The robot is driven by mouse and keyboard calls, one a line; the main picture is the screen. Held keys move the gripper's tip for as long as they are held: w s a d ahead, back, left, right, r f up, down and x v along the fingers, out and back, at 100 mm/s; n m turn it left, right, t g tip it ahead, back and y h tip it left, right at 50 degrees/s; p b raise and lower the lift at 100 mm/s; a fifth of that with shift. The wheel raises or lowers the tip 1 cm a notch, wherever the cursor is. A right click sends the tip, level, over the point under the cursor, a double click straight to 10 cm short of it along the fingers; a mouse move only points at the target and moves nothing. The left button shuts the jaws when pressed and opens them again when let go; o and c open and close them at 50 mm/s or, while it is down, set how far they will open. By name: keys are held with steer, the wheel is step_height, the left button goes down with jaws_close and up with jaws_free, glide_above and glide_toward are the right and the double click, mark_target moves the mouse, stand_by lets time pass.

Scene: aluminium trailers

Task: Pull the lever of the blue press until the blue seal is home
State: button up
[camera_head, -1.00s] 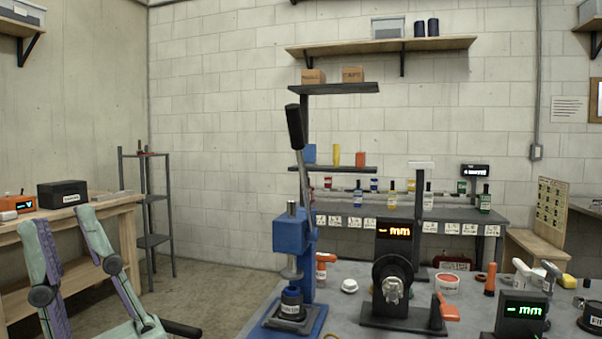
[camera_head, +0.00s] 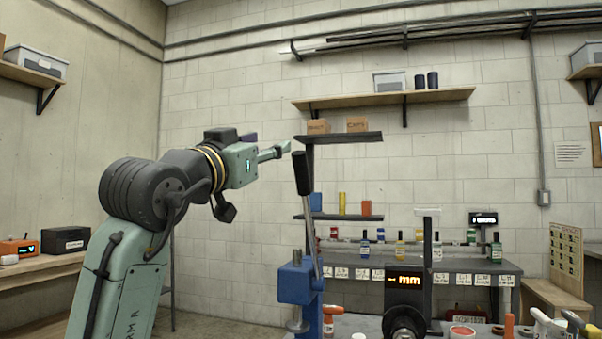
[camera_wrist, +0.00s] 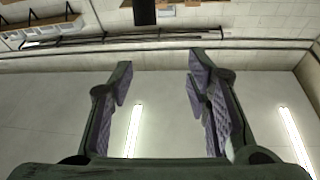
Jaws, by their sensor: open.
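The blue press (camera_head: 296,283) stands at the bottom centre of the head view. Its lever rises nearly upright, tilted slightly left, and ends in a black handle (camera_head: 301,173). My gripper (camera_head: 283,150) is at the left of the handle's top and slightly higher in the picture. In the wrist view my gripper (camera_wrist: 160,75) is open and empty, its two fingers well apart. The black handle (camera_wrist: 144,12) shows there at the top edge, beyond the fingertips and not between them. The press ram (camera_head: 297,320) is partly visible; the blue seal is below the picture's edge.
A black display unit (camera_head: 404,285) stands right of the press. A dark shelf (camera_head: 338,217) with small coloured blocks is behind the lever, with another shelf (camera_head: 345,138) above. A back bench (camera_head: 450,266) holds several bottles.

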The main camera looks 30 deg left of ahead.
mark_target(297, 165)
steer(key=w+g+p, duration=0.1)
steer(key=w, duration=0.2)
steer(key=w+f+g, duration=0.1)
steer(key=w, duration=0.3)
steer(key=w+f+g+h+p, duration=0.1)
steer(key=w, duration=0.2)
steer(key=shift+w+d+f+g+p, duration=0.1)
steer(key=shift+w+d+g+p, duration=0.05)
steer(key=shift+w+g+p, duration=0.2)
steer(key=shift+w+f, duration=0.1)
steer(key=shift+w, duration=0.6)
steer(key=shift+c, duration=0.3)
jaws_close()
